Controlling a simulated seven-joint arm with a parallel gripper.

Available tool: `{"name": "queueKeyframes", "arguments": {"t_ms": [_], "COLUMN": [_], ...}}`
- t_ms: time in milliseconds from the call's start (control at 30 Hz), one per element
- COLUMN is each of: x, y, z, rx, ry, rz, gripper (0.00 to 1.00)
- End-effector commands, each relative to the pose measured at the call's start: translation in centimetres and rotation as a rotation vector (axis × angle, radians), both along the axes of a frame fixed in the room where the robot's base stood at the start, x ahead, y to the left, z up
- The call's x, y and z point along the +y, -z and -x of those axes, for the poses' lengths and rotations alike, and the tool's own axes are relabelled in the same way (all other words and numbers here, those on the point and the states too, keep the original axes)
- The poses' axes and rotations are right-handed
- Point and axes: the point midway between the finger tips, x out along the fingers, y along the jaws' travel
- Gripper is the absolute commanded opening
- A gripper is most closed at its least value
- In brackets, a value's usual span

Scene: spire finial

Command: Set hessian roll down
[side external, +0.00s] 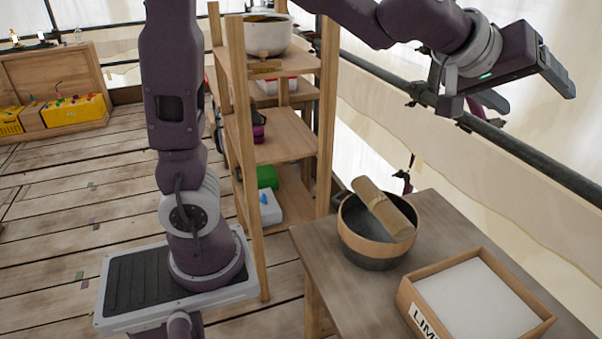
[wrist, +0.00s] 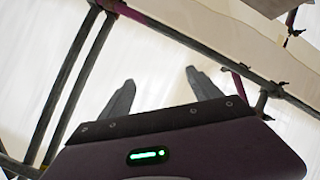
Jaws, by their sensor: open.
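The hessian roll (side external: 384,207) is a tan, tied cylinder. It lies tilted in the mouth of a dark pot with a copper-coloured band (side external: 366,246), with its ends up near the rim. The pot stands on a wooden table. My gripper (side external: 486,108) is raised well above and to the right of the roll, apart from it. In the wrist view its two fingers (wrist: 160,92) are spread with nothing between them. The roll is not visible in the wrist view.
A wooden tray of white material, labelled "LIM..." (side external: 408,301), sits right of the pot. A wooden shelf (side external: 283,149) with a white pot (side external: 266,38) stands left of the table. Scaffold poles (side external: 535,160) run close beside my gripper, with pale sheeting behind.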

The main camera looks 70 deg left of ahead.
Motion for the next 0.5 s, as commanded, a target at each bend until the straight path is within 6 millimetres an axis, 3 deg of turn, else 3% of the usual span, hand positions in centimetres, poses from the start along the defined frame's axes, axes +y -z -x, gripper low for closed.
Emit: {"name": "queueKeyframes", "arguments": {"t_ms": [33, 67, 100, 200, 333, 400, 500], "x": [-0.5, -0.8, -0.4, 2.3, 5.9, 7.0, 7.5], "y": [-1.1, -0.6, 0.8, 5.4, 9.5, 10.5, 11.0], "z": [5.1, 8.5, 13.1, 22.7, 29.9, 31.6, 32.4], "rx": [0.019, 0.056, 0.121, 0.302, 0.475, 0.523, 0.547], "ry": [0.129, 0.208, 0.291, 0.39, 0.402, 0.396, 0.393], "rz": [-0.06, -0.112, -0.187, -0.36, -0.493, -0.527, -0.541], "gripper": [0.72, 0.72, 0.72, 0.72, 0.72, 0.72, 0.72]}}
